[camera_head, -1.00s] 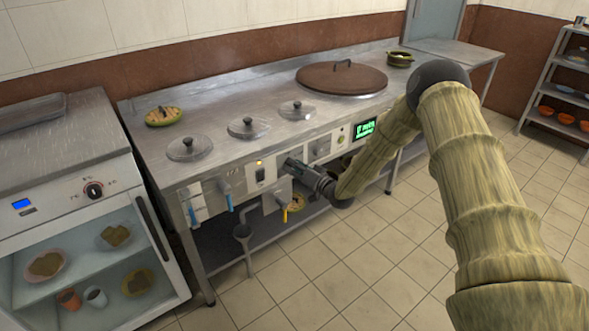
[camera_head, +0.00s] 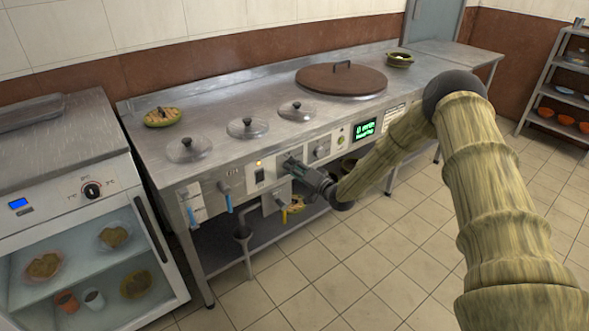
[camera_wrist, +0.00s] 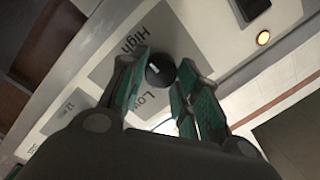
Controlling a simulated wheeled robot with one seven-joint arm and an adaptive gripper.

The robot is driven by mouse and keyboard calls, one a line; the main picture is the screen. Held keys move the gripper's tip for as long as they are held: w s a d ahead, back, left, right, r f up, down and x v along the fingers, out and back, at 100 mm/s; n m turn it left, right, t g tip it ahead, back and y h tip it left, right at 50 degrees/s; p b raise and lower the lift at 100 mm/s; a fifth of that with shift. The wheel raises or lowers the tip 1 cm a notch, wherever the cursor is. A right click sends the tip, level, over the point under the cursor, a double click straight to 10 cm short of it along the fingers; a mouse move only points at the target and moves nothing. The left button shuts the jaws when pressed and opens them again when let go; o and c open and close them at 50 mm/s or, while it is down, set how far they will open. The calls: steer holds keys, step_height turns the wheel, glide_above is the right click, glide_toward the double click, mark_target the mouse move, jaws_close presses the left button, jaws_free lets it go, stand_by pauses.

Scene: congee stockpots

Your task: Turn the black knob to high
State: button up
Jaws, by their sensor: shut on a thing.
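The black knob (camera_wrist: 161,71) sits between the two green-padded fingers of my gripper (camera_wrist: 160,62) in the wrist view. My gripper is shut on it. A short white mark shows on the knob's face. The word High is printed on the grey panel to its upper left and the word Low to its lower left.
An indicator light (camera_wrist: 263,38) and a dark switch (camera_wrist: 250,8) are beside the knob's panel. Another knob (camera_head: 320,152) and a green display (camera_head: 366,128) are right of my gripper. The floor in front is clear.

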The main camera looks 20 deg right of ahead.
steer(key=o, duration=1)
steer(key=shift+s+d, duration=0.1)
steer(key=v, duration=1.1)
steer(key=shift+s+d+f, duration=0.1)
steer(key=shift+s+d, duration=0.05)
steer(key=shift+s, duration=0.2)
